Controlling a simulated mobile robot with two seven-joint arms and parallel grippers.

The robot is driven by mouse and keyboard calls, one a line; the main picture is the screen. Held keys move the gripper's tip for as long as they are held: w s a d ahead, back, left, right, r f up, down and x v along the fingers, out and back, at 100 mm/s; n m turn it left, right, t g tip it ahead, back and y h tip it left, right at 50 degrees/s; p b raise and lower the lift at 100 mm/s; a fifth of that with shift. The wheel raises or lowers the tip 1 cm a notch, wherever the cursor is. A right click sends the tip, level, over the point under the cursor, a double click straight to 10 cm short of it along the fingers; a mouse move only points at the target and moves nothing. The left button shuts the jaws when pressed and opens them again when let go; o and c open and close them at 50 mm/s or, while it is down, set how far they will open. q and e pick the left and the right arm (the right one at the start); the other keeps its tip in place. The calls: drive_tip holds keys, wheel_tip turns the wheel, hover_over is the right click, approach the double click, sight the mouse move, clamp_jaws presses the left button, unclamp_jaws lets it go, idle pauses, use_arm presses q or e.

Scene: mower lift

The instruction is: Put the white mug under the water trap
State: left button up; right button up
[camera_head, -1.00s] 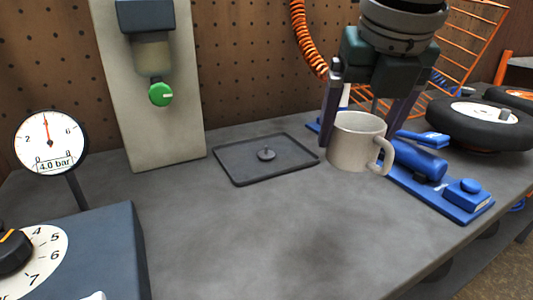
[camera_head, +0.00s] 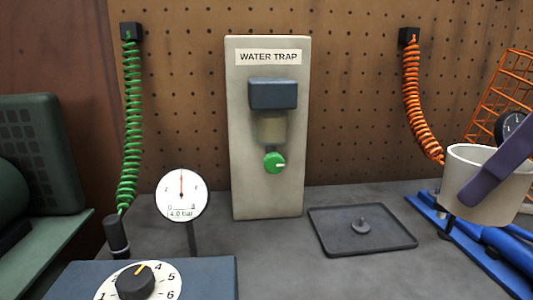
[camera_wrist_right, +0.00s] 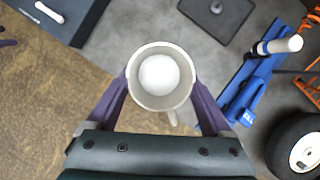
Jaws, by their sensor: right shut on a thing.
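The white mug (camera_head: 506,200) is at the right edge in the head view, upright and raised, partly behind a purple finger. My right gripper (camera_wrist_right: 160,97) is shut on the mug (camera_wrist_right: 160,55), one finger on each side. The wrist view looks down into the mug; its handle points back toward the palm. The water trap (camera_head: 272,125) is on a pale upright panel, with a green knob (camera_head: 274,162) at its lower end. A dark tray (camera_head: 362,231) lies on the bench right of the panel. A purple fragment at the wrist view's left edge resembles my left gripper's finger.
A gauge (camera_head: 182,195) and a dial box (camera_head: 205,275) stand at front left. A blue tool base (camera_head: 455,235) lies at the right. A green coiled hose (camera_head: 131,130) and an orange one (camera_head: 412,95) hang on the pegboard. Bench between panel and tray is clear.

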drive_tip(key=s+a+r+n+g+h+p, duration=0.1)
drive_tip(key=s+r+n+g+p, duration=0.1)
drive_tip(key=r+n+p, duration=0.7)
drive_tip(key=s+a+r+n+g+p, duration=0.2)
drive_tip(key=s+r+n+p, duration=0.3)
drive_tip(key=r+p, duration=1.9)
drive_tip(key=s+a+r+n+g+h+p, duration=0.1)
drive_tip(key=s+a+r+n+g+p, duration=0.1)
drive_tip(key=r+n+p, duration=1.3)
wheel_tip(320, 180, up, 2)
drive_tip(key=shift+s+r+g+h+p, duration=0.3)
drive_tip(key=shift+s+g+p, duration=0.6)
drive_tip(key=shift+g, duration=0.3)
